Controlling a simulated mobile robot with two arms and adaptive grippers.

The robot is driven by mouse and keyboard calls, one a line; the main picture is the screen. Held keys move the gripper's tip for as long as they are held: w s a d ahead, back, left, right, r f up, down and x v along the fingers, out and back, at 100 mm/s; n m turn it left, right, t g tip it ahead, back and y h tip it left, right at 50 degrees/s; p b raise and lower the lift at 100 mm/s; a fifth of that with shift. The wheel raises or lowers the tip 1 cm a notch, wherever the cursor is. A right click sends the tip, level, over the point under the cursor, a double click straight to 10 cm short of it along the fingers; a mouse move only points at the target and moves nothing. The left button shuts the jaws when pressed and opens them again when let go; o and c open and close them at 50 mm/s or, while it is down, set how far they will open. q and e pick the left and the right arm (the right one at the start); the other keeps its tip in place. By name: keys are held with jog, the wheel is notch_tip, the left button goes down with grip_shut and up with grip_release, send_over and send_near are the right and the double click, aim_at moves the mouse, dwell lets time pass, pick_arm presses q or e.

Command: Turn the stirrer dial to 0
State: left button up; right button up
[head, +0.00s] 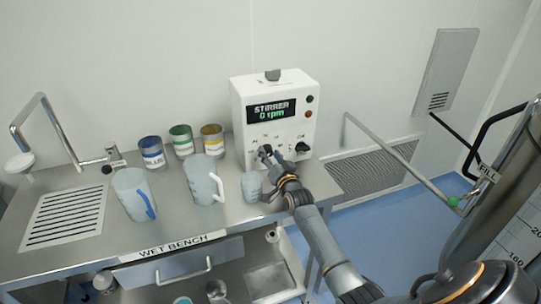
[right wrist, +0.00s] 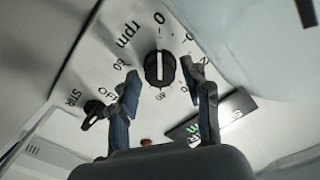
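The stirrer (head: 248,120) is a white box at the back of the bench. Its display (head: 271,109) reads "STIRRER 0 rpm". In the right wrist view, the black stirrer dial (right wrist: 160,68) carries a white line that lies along the direction of the "0" mark, which is printed above it. My right gripper (head: 266,156) is at the lower left of the stirrer's front and partly hides this dial in the head view. In the right wrist view, its open fingers (right wrist: 160,72) stand on either side of the dial with visible gaps. My left gripper is not in view.
A second black knob (head: 302,148), labelled STIR and OFF, sits right of the dial. Blue, green and yellow-labelled cans (head: 183,141) and translucent jugs (head: 205,180) stand to the left. A small beaker (head: 251,187) stands close beside my right gripper.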

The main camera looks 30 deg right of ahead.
dwell(0.3)
jog(key=v, duration=1.2)
jog(key=shift+r, duration=0.1)
jog(key=shift+a, duration=0.1)
